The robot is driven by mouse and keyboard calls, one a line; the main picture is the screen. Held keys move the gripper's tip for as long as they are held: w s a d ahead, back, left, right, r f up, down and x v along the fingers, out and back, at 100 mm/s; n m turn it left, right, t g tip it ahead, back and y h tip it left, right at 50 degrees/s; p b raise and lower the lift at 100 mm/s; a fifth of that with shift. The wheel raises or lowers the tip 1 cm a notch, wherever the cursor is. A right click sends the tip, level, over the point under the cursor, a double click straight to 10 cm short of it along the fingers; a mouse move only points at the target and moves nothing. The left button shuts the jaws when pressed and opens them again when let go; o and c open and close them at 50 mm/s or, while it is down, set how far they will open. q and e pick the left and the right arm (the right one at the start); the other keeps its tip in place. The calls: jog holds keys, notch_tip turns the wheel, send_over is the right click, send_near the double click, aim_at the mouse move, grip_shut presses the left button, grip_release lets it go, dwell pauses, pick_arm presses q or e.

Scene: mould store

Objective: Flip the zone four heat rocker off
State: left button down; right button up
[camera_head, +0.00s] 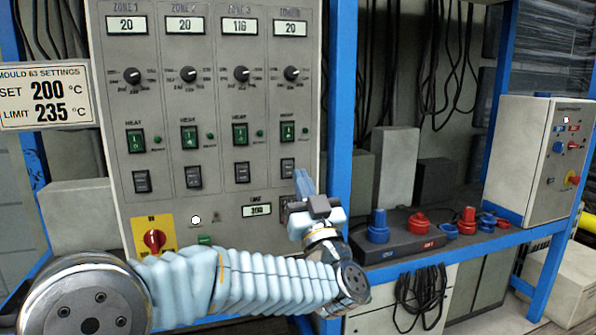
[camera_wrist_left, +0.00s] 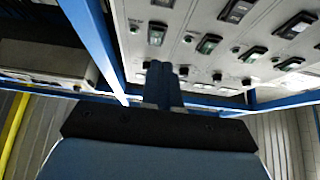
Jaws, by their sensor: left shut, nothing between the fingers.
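The zone four heat rocker (camera_head: 287,131) is the green switch in the right column of the grey control panel (camera_head: 225,100), under the zone 4 dial. A small green lamp sits to its right. My left gripper (camera_head: 303,178) is shut and empty, pointing up, below and slightly right of the rocker, near the dark lower switch (camera_head: 287,168) of that column. The gripper appears apart from the heat rocker. In the left wrist view my shut fingers (camera_wrist_left: 161,72) point towards the panel's switches; I cannot tell there which is zone four's. My right gripper is not in view.
Green heat rockers for zones 1 (camera_head: 136,141), 2 (camera_head: 189,137) and 3 (camera_head: 240,134) stand in a row to the left. A red rotary switch (camera_head: 154,239) is lower left. A blue rack post (camera_head: 338,100) stands close on the panel's right.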

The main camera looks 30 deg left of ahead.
pick_arm(q)
jog(key=shift+f+v, duration=0.2)
jog(key=shift+v, duration=1.4)
jog(key=shift+w+a, duration=0.1)
jog(key=shift+w, duration=0.05)
